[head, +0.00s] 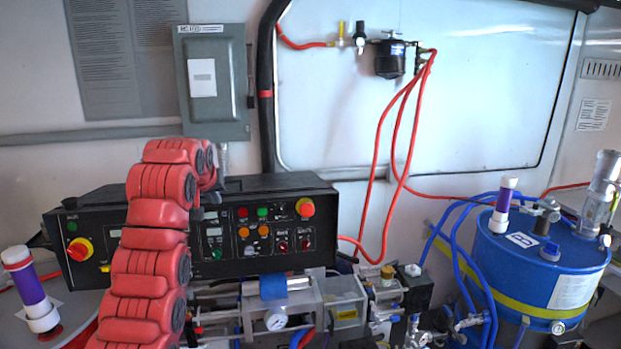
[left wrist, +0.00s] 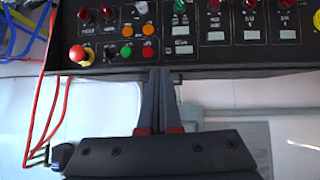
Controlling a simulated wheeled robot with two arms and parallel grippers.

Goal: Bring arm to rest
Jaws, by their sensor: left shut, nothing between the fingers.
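My left arm (head: 150,265) is a chain of red segments that rises in front of the black control panel (head: 265,225) and bends over at the top. My left gripper (head: 211,196) is small and partly hidden by the arm in the head view. In the left wrist view the two dark fingers of my left gripper (left wrist: 160,73) are together and empty. Their tips overlap the edge of the control panel (left wrist: 110,72); I cannot tell the gap to it. The right gripper is in neither view.
Below the panel are valves and a pressure gauge (head: 276,321). A blue drum (head: 540,270) with blue hoses stands at the right. Red hoses (head: 385,150) hang from a black filter (head: 390,60). A purple-and-white cylinder (head: 30,290) stands at the left. A grey electrical box (head: 212,80) is on the wall.

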